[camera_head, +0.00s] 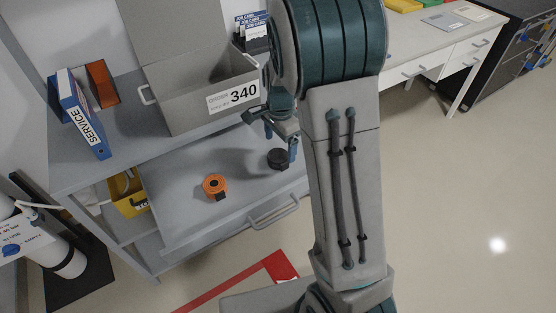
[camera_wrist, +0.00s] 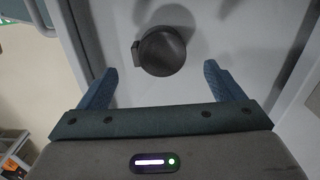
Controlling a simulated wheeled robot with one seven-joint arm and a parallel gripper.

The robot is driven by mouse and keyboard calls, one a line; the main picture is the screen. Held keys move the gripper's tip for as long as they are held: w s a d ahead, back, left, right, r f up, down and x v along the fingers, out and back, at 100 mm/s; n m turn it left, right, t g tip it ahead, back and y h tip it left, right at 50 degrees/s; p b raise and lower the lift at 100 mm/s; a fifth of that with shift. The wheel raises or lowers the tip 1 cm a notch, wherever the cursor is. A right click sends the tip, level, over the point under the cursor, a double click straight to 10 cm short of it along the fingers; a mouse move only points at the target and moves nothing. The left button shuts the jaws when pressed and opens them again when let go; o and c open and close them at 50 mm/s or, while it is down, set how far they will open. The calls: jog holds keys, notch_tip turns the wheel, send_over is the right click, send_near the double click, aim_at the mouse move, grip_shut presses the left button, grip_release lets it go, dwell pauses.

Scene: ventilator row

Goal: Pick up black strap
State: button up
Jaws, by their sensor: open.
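The black strap (camera_head: 279,158) is a small dark coil lying in the open grey drawer (camera_head: 180,232), towards its right end. In the wrist view the black strap (camera_wrist: 162,51) shows as a round dark roll with a small tab on its left side. My gripper (camera_head: 281,143) is above the drawer, close to the strap. In the wrist view my gripper (camera_wrist: 167,80) is open, with its two blue fingers wide apart and nothing between them. The strap lies just beyond the fingertips, roughly centred between them.
An orange strap coil (camera_head: 215,186) lies in the same drawer, left of the black one. A grey box labelled 340 (camera_head: 205,95) and a blue service binder (camera_head: 82,115) stand on the top above. A yellow container (camera_head: 127,195) sits on the shelf at left.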

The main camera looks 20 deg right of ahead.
aim_at(279, 156)
jog(key=shift+s+a+f+b, duration=0.1)
jog(key=shift+f+b, duration=0.05)
jog(key=shift+f, duration=1.2)
jog(key=shift+s+a+f+b, duration=0.1)
jog(key=shift+f+b, duration=0.05)
jog(key=shift+f, duration=1.2)
jog(key=c, duration=1.1)
